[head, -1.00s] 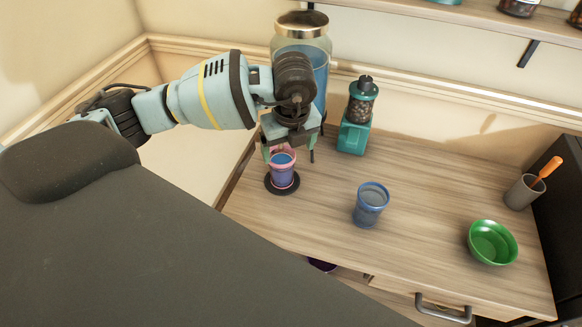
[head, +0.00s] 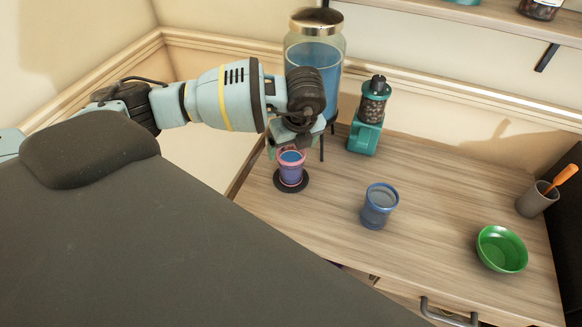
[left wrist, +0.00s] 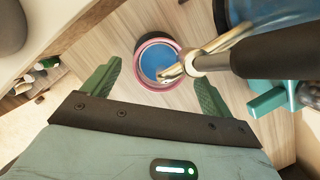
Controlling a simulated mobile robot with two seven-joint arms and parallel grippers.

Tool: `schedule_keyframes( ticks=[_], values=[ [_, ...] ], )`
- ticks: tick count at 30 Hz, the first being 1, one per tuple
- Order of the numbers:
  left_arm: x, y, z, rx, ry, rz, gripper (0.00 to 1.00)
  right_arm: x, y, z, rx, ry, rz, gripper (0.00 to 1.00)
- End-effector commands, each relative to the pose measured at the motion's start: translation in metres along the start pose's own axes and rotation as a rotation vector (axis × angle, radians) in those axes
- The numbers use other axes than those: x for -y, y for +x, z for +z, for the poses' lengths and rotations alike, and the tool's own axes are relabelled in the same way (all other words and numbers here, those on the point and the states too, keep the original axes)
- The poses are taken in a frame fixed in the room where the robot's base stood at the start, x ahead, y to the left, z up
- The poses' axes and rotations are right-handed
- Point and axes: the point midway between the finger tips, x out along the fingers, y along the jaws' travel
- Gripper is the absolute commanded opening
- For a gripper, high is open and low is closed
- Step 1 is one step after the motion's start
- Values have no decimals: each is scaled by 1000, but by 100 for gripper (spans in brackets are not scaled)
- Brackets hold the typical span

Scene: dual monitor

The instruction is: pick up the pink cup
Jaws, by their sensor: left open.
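The pink cup (head: 291,172) stands upright on a dark round coaster (head: 302,184) near the left edge of the counter, with blue contents inside. In the left wrist view the pink cup (left wrist: 141,64) shows from above, its pink rim around the blue. My left gripper (head: 290,147) is at the back of the cup in the head view. A metal spout partly covers the cup's rim there. My right gripper is not in view.
A glass dispenser (head: 315,55) with blue liquid stands behind the cup, its spout (left wrist: 190,66) close to my gripper. A teal grinder (head: 366,132) is right of it. A blue cup (head: 379,207), green bowl (head: 502,249) and grey holder (head: 534,201) stand further right, with clear counter between.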

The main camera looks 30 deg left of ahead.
Motion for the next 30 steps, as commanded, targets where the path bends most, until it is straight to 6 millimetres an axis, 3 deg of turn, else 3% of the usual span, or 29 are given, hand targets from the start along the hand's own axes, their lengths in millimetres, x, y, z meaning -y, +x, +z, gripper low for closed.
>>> schedule_keyframes(
  ticks=[6,14,30],
  values=[
    [0,23,0,0,0,1,86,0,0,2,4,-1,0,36],
    [0,24,0,0,0,-1,86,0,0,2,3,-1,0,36],
    [0,24,0,0,0,0,15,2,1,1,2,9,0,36]
  ],
)
